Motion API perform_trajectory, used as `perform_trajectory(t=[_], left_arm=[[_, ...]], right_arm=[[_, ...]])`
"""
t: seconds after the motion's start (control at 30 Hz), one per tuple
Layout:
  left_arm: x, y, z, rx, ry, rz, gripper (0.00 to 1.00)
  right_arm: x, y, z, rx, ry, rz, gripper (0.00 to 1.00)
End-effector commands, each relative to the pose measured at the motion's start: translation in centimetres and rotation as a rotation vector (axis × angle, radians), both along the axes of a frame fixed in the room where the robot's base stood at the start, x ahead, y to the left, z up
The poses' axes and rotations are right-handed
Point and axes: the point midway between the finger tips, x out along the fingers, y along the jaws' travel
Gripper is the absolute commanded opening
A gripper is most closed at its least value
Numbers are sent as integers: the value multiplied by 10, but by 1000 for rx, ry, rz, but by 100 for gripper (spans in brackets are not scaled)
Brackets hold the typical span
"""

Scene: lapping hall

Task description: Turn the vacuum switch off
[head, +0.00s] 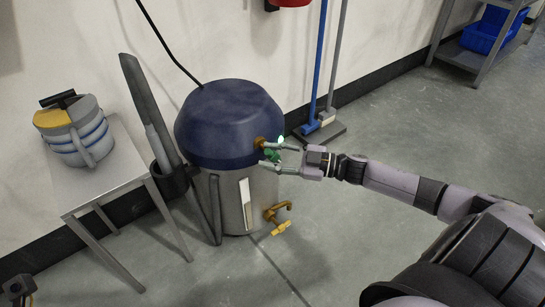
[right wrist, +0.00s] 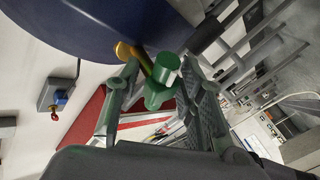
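The vacuum (head: 225,115) stands on the floor, with a dark blue domed lid over a metal body. On the lid's right side are an orange-yellow fitting (head: 260,142) and a green part (head: 271,155), apparently the switch, beside a small glowing green spot. In the right wrist view a green knob (right wrist: 166,68) sits next to a yellow stem (right wrist: 133,54) by the blue lid. My right gripper (head: 272,157) is open, its fingers on either side of the green knob; contact is unclear. A dark part at the head view's lower-left corner may be my left gripper (head: 18,289); its fingers cannot be made out.
A metal side table (head: 120,172) with a yellow-and-blue-banded container (head: 75,130) stands left of the vacuum. A brass tap (head: 276,212) juts out low on the vacuum. A blue-handled broom (head: 318,75) leans behind. The floor to the right is mostly clear.

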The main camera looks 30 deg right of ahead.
Motion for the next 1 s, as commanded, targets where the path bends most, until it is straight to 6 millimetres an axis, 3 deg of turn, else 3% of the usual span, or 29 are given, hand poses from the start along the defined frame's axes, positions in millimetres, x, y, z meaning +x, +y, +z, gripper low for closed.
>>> perform_trajectory(t=[0.17, 0.67, 1.0], left_arm=[[0, 0, 0, -1, -1, 0, 36], [-1, 1, 1, -7, -4, 2, 36], [0, 1, 2, -7, -4, 2, 36]], right_arm=[[0, 0, 0, 0, 0, 0, 34], [0, 0, 0, 0, 0, 0, 1], [0, 0, 0, -3, 0, 0, 0]])
